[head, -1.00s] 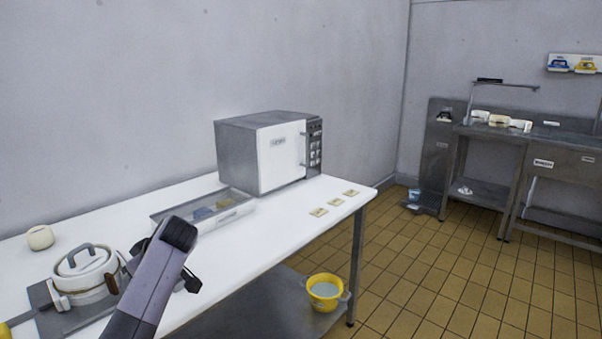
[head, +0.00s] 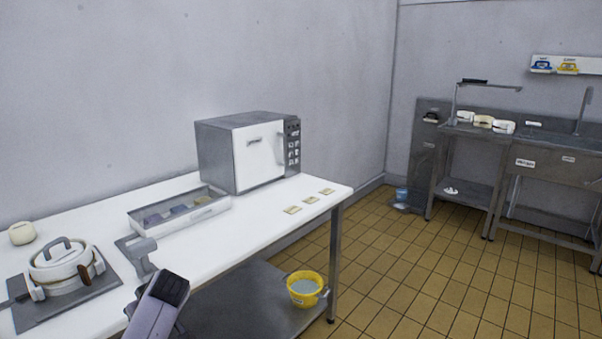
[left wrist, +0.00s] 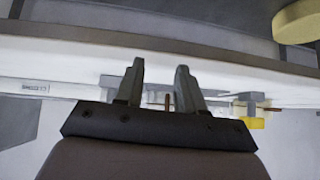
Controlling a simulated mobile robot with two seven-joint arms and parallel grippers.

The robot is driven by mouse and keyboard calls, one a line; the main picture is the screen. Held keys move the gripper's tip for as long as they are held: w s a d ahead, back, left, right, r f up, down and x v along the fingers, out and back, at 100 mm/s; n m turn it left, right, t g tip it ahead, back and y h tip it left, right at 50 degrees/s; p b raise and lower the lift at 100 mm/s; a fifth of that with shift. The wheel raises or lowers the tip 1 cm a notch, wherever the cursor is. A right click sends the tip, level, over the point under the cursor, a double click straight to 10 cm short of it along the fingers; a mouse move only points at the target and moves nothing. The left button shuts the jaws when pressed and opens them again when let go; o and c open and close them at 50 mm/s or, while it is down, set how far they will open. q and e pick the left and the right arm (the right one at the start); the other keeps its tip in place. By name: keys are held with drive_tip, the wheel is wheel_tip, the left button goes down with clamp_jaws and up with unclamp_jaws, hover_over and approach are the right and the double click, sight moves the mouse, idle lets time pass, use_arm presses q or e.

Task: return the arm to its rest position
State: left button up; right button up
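My left arm (head: 160,303) comes in at the bottom of the head view, low by the front edge of the white table (head: 250,222). Its gripper is hidden or unclear there. In the left wrist view my left gripper (left wrist: 163,88) shows two dark fingers standing apart, with nothing held between them. A thin brown piece appears in the gap, but seems to lie beyond the fingers. My right gripper is in neither view.
A white lidded pot (head: 60,268) stands on a grey mat. A tray (head: 206,211), microwave (head: 246,152) and several small cards share the table. A yellow bucket (head: 305,290) is low at the table's right end. Tiled floor (head: 400,265) lies open to the right.

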use_arm(q)
drive_tip(key=s+d+f+m+t+h+p, duration=0.1)
drive_tip(key=s+d+f+m+t+h, duration=0.4)
drive_tip(key=s+f, duration=0.75)
drive_tip(key=s+d+m+h, duration=0.2)
drive_tip(key=s+d+m, duration=0.1)
drive_tip(key=s, duration=0.6)
drive_tip(key=s+d+m+h+p, duration=0.1)
drive_tip(key=s+d+m, duration=0.3)
drive_tip(key=s, duration=0.5)
drive_tip(key=shift+d+r+m+t+h+p, duration=0.3)
drive_tip(key=shift+d+r+t+h, duration=0.1)
drive_tip(key=shift+d+h, duration=0.25)
